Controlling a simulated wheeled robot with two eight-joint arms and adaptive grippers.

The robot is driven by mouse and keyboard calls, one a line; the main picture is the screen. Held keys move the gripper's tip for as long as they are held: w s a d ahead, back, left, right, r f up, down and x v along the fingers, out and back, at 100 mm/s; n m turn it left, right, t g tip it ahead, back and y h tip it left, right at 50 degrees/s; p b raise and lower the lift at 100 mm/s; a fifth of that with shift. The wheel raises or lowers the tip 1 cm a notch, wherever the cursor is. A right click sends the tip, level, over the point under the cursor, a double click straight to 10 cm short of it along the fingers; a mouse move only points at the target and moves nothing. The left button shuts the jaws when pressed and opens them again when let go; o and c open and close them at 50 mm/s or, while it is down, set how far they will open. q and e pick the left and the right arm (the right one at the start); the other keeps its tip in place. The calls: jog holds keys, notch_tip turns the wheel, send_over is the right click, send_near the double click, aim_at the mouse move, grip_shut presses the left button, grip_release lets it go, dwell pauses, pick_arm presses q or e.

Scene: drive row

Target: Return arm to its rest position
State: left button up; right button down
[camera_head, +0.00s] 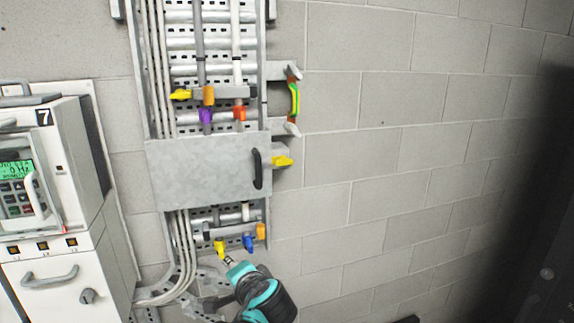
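One of my arms, teal and black, enters at the bottom middle of the head view and leans up and to the left, so I take it as my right arm. Its front end, with my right gripper (229,261), is small and close below a yellow plug (220,248) and a blue plug (249,243) on the lower rail of the wall rack. I cannot tell whether it touches the yellow plug or whether its fingers are open or shut. My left gripper is not in view.
A metal cover plate (205,172) with a black handle (257,169) crosses the rack (264,60). Yellow, orange, purple and red connectors stick out above it. A white drive cabinet (60,270) marked 7 stands at left. Bare block wall (420,150) fills the right, with a dark shape at the far right edge.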

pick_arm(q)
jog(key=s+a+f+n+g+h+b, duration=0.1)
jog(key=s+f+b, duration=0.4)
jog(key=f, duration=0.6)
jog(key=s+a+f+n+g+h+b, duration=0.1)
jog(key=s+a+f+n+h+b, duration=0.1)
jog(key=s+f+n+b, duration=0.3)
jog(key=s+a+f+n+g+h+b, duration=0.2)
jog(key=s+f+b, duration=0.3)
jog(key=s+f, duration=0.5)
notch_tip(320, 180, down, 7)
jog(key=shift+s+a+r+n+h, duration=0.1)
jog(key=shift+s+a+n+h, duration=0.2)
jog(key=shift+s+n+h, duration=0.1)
